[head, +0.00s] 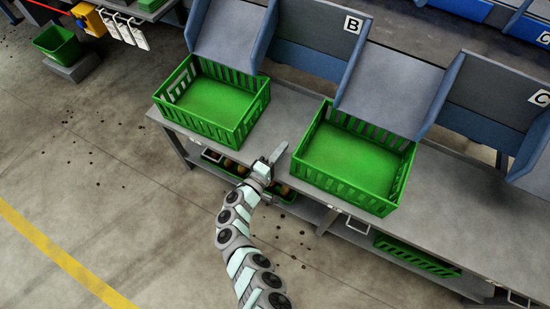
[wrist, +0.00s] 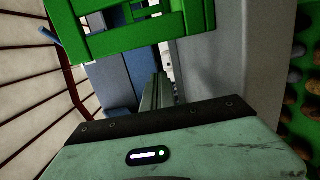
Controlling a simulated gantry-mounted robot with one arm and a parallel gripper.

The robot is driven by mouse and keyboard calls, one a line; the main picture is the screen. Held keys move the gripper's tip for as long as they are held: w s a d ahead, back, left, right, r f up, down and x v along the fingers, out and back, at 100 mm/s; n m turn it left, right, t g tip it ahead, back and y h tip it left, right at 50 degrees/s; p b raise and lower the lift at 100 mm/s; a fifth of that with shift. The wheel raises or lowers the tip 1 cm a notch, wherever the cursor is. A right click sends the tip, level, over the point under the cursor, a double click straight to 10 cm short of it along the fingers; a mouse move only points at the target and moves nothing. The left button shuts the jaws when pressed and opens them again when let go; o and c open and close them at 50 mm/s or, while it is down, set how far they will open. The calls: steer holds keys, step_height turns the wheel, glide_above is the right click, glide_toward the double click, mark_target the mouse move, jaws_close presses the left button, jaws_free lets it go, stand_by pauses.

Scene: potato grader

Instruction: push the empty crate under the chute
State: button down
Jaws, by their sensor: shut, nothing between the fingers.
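Two green slatted crates stand on the grey bench in the head view. The left crate (head: 240,136) and the right crate (head: 345,190) both show bare green floors. The left chute (head: 228,35) comes down at the left crate's back edge. The right chute (head: 388,92) comes down over the right crate's back edge. My gripper (head: 280,151) is shut and empty, in the gap between the crates, close to the right crate's left side; whether it touches is unclear. In the wrist view a green crate (wrist: 130,40) crosses the top, beyond my gripper (wrist: 158,85).
The bench top (head: 290,125) is bare between the crates. Panels carry signs B (head: 353,24) and C (head: 541,98). Below the bench are a green crate (head: 418,256) and another holding brown potatoes, seen at the wrist view's right (wrist: 285,85). A green bin (head: 58,44) stands far left.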

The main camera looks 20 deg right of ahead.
mark_target(302, 150)
steer(key=shift+b+x, duration=0.35)
steer(key=shift+x, duration=0.6)
steer(key=shift+r, duration=0.1)
steer(key=shift+s+d+p, duration=0.15)
steer(key=shift+s+d, duration=0.1)
steer(key=shift+s, duration=0.35)
steer(key=shift+s+d+p, duration=0.2)
steer(key=shift+s, duration=0.4)
steer(key=shift+s+d+p, duration=0.15)
steer(key=shift+s+d, duration=0.1)
steer(key=shift+s, duration=0.3)
steer(key=shift+s+d, duration=0.2)
steer(key=shift+s, duration=0.35)
steer(key=shift+s+d, duration=0.25)
steer(key=shift+s, duration=0.3)
steer(key=shift+w, duration=0.1)
